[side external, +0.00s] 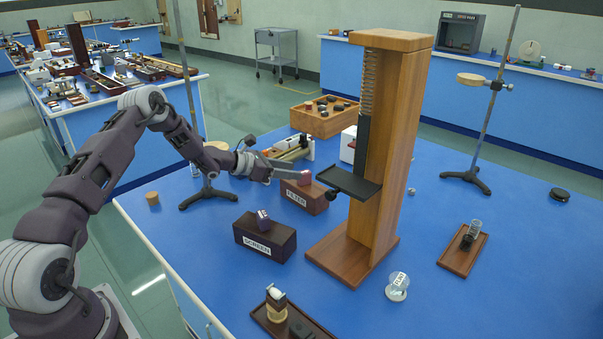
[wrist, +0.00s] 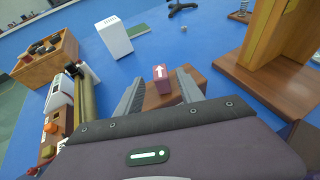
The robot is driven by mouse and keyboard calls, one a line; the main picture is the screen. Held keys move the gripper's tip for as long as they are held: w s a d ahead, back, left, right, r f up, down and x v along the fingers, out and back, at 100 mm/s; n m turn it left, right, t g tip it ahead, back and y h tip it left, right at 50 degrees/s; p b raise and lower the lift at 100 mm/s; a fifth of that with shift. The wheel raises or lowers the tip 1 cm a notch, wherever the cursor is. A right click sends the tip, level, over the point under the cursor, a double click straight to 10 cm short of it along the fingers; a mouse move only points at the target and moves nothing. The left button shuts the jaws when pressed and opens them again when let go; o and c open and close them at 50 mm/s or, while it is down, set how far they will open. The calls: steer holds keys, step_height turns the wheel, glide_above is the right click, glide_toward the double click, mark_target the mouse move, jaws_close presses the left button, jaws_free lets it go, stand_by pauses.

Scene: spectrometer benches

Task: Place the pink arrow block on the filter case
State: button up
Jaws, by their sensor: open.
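The pink arrow block (side external: 304,177), a small pink cube, rests on top of the brown filter case (side external: 303,198), which is labelled FILTER. My gripper (side external: 287,168) is open, close beside the block. In the wrist view its two fingers (wrist: 160,84) stand apart on either side of the block, with gaps visible. I cannot tell exactly how far the fingertips reach past it.
A tall wooden stand (side external: 391,150) with a black shelf (side external: 349,183) rises close right of the filter case. A wooden tray (side external: 323,117) lies behind.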

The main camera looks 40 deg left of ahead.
steer(key=s+d+r+m+g+h, duration=0.25)
steer(key=d+r+m, duration=0.25)
steer(key=d+r, duration=0.25)
steer(key=s+d+r+m+g+h, duration=0.1)
steer(key=s+d+r+m, duration=0.2)
steer(key=d+r+m, duration=0.4)
steer(key=s+d+r+m+g, duration=0.4)
steer(key=s+d+r+m, duration=0.45)
steer(key=s, duration=0.45)
steer(key=s+d+r+m+g+y, duration=0.1)
steer(key=s+d+m+y, duration=0.15)
steer(key=s, duration=0.55)
steer(key=s+d+r+m+y, duration=0.1)
steer(key=s+d+m+y, duration=0.15)
steer(key=s, duration=0.45)
steer(key=s+a+f+m+t+y, duration=0.1)
steer(key=s+a+m, duration=0.5)
steer(key=s, duration=0.7)
steer(key=shift+a+f+y, duration=0.5)
steer(key=shift+f+y, duration=0.2)
steer(key=shift+y, duration=0.55)
